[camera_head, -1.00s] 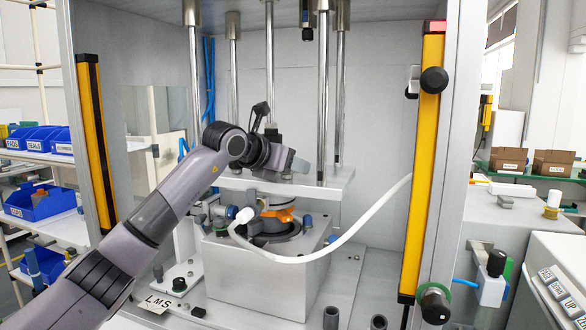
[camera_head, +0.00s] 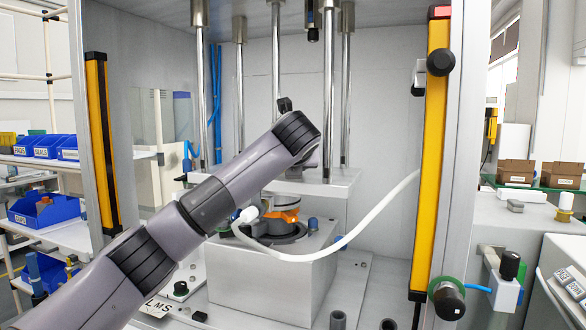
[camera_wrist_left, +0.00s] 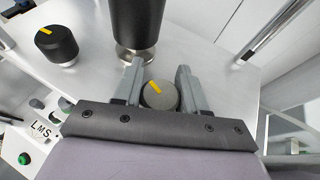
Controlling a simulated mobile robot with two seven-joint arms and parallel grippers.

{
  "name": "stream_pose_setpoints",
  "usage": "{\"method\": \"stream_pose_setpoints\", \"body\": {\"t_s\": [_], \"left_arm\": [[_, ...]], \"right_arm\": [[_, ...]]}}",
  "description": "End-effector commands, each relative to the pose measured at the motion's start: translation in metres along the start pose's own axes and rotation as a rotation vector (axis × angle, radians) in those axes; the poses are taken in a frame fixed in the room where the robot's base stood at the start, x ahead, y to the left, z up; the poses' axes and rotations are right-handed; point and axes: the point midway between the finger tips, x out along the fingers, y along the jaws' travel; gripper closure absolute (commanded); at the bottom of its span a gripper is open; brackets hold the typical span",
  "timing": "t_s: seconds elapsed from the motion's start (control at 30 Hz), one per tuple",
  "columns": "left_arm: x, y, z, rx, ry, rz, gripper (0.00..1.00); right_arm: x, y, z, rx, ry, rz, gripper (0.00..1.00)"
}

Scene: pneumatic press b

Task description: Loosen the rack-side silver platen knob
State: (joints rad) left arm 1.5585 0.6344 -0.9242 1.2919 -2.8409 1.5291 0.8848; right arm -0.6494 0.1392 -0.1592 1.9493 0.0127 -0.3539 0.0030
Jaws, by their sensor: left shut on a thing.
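The silver platen knob (camera_wrist_left: 160,95) is round and grey with a yellow mark. It sits on the light metal platen (camera_wrist_left: 205,62), which shows in the head view (camera_head: 335,185) on the press rods. My left gripper (camera_wrist_left: 160,78) is shut on this knob, one finger on each side. In the head view my left arm's end covers the gripper and the knob. A black knob (camera_wrist_left: 57,44) with a yellow mark stands apart on the platen, at the left of the wrist view. My right gripper is not in view.
A thick black cylinder (camera_wrist_left: 137,25) rises just beyond the gripped knob. Metal rods (camera_head: 328,95) stand around the platen. Below are an orange part (camera_head: 283,215) and a white hose (camera_head: 345,240). Yellow posts (camera_head: 430,150) flank the opening. A shelf with blue bins (camera_head: 45,208) is left.

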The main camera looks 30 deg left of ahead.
Motion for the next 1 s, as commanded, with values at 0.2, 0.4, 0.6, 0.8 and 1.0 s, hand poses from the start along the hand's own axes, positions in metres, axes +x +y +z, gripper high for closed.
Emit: {"method": "stream_pose_setpoints", "body": {"t_s": [0.2,0.4,0.6,0.8,1.0], "left_arm": [[0.0012,0.0001,-0.0034,-0.011,0.008,0.037,0.89],[0.0014,0.0001,-0.0040,-0.012,0.011,0.042,0.89],[0.0016,0.0000,-0.0045,-0.011,0.012,0.041,0.89],[0.0012,0.0000,-0.0033,-0.012,0.009,0.039,0.37],[-0.0008,0.0000,-0.0022,-0.013,0.005,0.038,0.37]], "right_arm": [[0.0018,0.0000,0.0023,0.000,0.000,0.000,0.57],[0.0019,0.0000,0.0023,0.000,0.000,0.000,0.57],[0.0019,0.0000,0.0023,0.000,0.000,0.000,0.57],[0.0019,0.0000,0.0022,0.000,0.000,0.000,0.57],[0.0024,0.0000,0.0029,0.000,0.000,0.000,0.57]]}}
